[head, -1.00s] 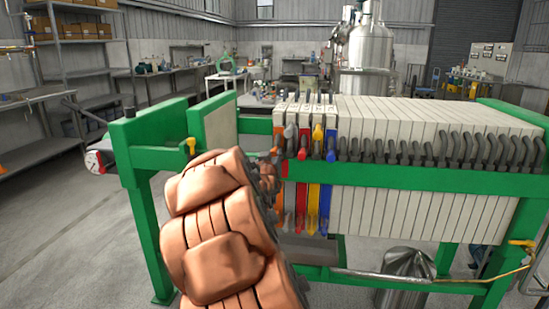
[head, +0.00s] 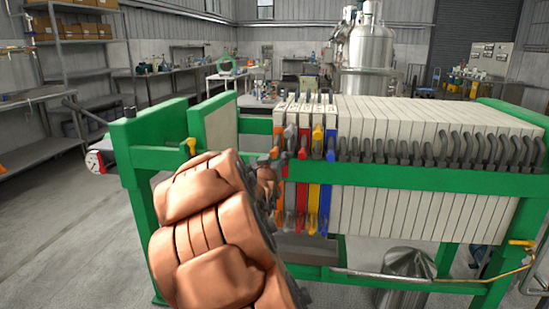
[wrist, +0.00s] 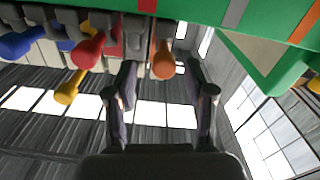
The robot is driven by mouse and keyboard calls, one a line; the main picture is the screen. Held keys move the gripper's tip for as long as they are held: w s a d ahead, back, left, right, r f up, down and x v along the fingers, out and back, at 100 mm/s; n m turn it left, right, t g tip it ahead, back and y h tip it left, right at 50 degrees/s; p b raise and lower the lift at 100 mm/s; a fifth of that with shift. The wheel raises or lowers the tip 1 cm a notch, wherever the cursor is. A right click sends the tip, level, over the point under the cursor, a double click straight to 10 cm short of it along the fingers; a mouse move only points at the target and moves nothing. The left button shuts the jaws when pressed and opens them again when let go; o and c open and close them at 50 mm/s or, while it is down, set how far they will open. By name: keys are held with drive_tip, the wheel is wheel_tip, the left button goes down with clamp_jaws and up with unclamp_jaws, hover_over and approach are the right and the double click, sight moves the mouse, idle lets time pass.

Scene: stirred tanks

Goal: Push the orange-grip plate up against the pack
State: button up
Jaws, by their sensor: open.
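The orange-grip plate is the leftmost of the colour-marked plates in the head view, with its orange grip (head: 290,132) at the left end of the row. The same orange grip (wrist: 163,62) shows in the wrist view between the two fingers. My gripper (wrist: 162,82) is open, a finger on each side of that grip; contact cannot be told. In the head view my copper-coloured arm hides most of the gripper. The pack (head: 420,120) of pale plates stands to the right, beyond the red grip (head: 302,154), yellow grip (head: 317,132) and blue grip (head: 331,155).
The green press frame (head: 430,176) runs along the front, below the row of handles. A pale end plate (head: 220,130) stands left, with an open gap before the coloured plates. In the wrist view, red (wrist: 90,52) and yellow grips (wrist: 68,92) are left of the fingers.

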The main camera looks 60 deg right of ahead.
drive_tip(key=v, duration=0.9)
drive_tip(key=shift+a, duration=0.2)
drive_tip(key=shift+r, duration=0.1)
drive_tip(key=w+a+f+n+y, duration=0.25)
drive_tip(key=a+f+y, duration=0.3)
drive_tip(key=a, duration=0.35)
drive_tip(key=w+a+f+n+y, duration=0.1)
drive_tip(key=w+a+f+y, duration=0.25)
drive_tip(key=a+f, duration=0.45)
drive_tip(key=s+a+f+n+g+y, duration=0.2)
drive_tip(key=s+a+f+g+y, duration=0.15)
drive_tip(key=s+a, duration=0.45)
drive_tip(key=s+a+f+n+g+y, duration=0.2)
drive_tip(key=s+a+f+y, duration=0.15)
drive_tip(key=a, duration=0.95)
drive_tip(key=s+a+r+n+g+p, duration=0.1)
drive_tip(key=s+a+n+g, duration=0.1)
drive_tip(key=s, duration=0.5)
drive_tip(key=s+a+r+n+g, duration=0.1)
drive_tip(key=s+a+r+g, duration=0.15)
drive_tip(key=s, duration=0.55)
drive_tip(key=s+p+v, duration=0.2)
drive_tip(key=p+v, duration=0.9)
drive_tip(key=v, duration=0.1)
drive_tip(key=s+r+p+v, duration=0.1)
drive_tip(key=s+p+v, duration=0.2)
drive_tip(key=p+v, duration=0.8)
drive_tip(key=shift+d+r+t+p, duration=0.2)
drive_tip(key=shift+r+t+p, duration=0.15)
drive_tip(key=shift+p, duration=0.4)
